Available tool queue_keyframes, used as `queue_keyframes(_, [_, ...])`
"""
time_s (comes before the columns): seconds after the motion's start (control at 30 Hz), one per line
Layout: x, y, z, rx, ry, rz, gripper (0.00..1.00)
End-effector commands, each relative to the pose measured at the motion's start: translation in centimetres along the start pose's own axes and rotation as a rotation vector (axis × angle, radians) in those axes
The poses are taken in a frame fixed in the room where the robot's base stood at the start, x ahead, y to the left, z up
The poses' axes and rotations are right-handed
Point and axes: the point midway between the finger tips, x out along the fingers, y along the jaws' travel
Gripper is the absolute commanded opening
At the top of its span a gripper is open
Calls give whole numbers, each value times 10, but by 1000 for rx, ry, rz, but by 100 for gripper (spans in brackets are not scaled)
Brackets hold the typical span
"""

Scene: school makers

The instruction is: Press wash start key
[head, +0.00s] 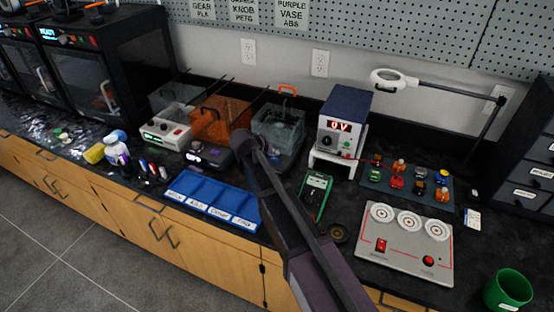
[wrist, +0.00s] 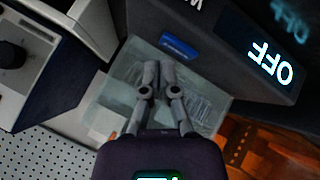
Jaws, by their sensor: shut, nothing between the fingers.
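A dark wash unit panel (wrist: 210,60) with a lit OFF display (wrist: 271,62) fills the top right of the wrist view. A blue key (wrist: 179,47) sits on it; its lettering is too small to read. My gripper (wrist: 158,67) is shut and empty, fingertips just short of the key in the picture; I cannot tell the depth gap. In the head view my gripper (head: 243,140) hangs at the front left of the clear tub (head: 280,125) with an orange handle. My arm hides part of the unit there, and I cannot make out the key.
An orange tub (head: 222,118) stands left of the clear one. A blue power supply (head: 342,112) on a white stand (head: 340,161) is close on the right. A blue divided tray (head: 210,197) and a green meter (head: 316,194) lie in front.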

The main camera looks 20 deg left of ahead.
Motion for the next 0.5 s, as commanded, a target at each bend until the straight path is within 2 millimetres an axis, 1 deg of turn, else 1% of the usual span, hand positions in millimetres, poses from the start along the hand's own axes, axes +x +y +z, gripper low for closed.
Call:
queue_keyframes(0.23, [1, 0, 0, 0, 0, 0, 0])
queue_keyframes(0.5, [6, -4, 4, 0, 0, 0, 0])
